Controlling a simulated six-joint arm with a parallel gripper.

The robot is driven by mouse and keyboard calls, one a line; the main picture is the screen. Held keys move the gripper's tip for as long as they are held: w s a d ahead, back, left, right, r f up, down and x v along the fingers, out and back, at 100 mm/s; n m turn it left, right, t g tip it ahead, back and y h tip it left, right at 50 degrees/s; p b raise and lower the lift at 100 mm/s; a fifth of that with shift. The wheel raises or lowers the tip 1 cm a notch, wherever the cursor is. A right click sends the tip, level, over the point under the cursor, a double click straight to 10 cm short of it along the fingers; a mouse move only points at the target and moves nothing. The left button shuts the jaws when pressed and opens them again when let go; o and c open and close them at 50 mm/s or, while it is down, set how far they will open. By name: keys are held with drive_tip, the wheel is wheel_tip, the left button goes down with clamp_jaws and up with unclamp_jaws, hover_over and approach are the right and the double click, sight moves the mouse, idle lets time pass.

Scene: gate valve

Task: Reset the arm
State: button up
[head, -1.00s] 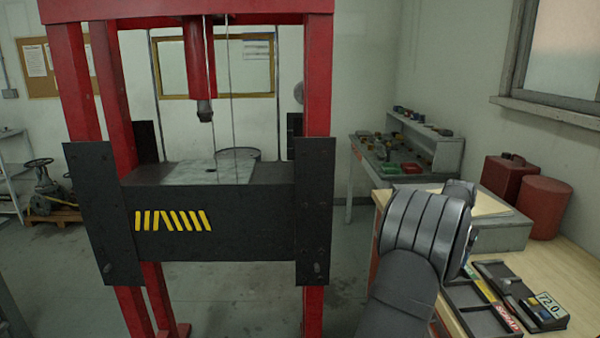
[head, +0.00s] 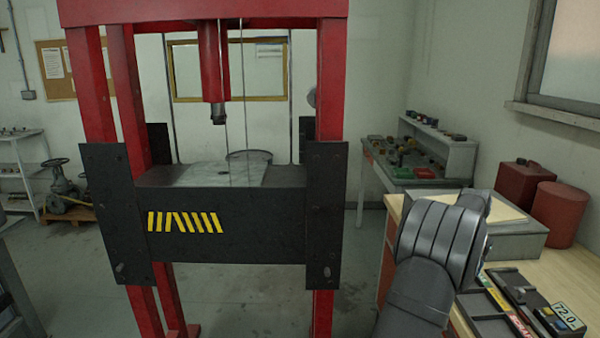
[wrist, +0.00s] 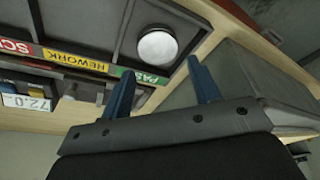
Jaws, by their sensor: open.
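My gripper (wrist: 162,88) shows in the wrist view with two blue fingers apart and nothing between them. Beyond the fingers is a dark sorting tray (wrist: 95,25) with red, yellow and green labels, and a round pale disc (wrist: 157,46) lies in it by the green label. In the head view my grey arm stands at the lower right, in front of the wooden workbench (head: 575,262). The gripper's fingers are hidden there behind the arm. A gate valve (head: 62,185) sits on a pallet at the far left.
A red press frame (head: 329,90) with a dark crossbeam (head: 230,245) fills the middle left. A grey box (head: 515,240), red canisters (head: 557,212) and a digital readout (head: 567,316) are on the workbench. A side table (head: 405,170) with small parts stands behind.

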wheel_tip(320, 180, down, 4)
drive_tip(key=shift+r, duration=0.2)
drive_tip(key=v, duration=1.1)
drive_tip(key=x, duration=1.1)
drive_tip(key=shift+f, duration=0.4)
drive_tip(key=r, duration=0.5)
drive_tip(key=shift+s+d, duration=0.15)
drive_tip(key=shift+s, duration=0.1)
drive_tip(key=s+d+r+m+g, duration=0.15)
drive_tip(key=s+d+r, duration=0.25)
drive_tip(key=s, duration=1)
drive_tip(key=s+d+r+m+t, duration=0.1)
drive_tip(key=s+d+r+m, duration=0.3)
drive_tip(key=s, duration=1.1)
drive_tip(key=s+a+m+g, duration=0.2)
drive_tip(key=s+a+m, duration=0.15)
drive_tip(key=s, duration=1.45)
drive_tip(key=shift+n+t+h, duration=0.25)
drive_tip(key=shift+n+h, duration=0.15)
drive_tip(key=shift+w+d+f, duration=0.1)
drive_tip(key=shift+w+f, duration=0.55)
drive_tip(key=shift+w, duration=0.6)
drive_tip(key=shift+w+d+f, duration=0.15)
drive_tip(key=shift+w+f, duration=0.45)
drive_tip(key=shift+w, duration=0.65)
drive_tip(key=shift+w+d+f, duration=0.1)
drive_tip(key=shift+w+f, duration=0.55)
drive_tip(key=shift+w, duration=0.6)
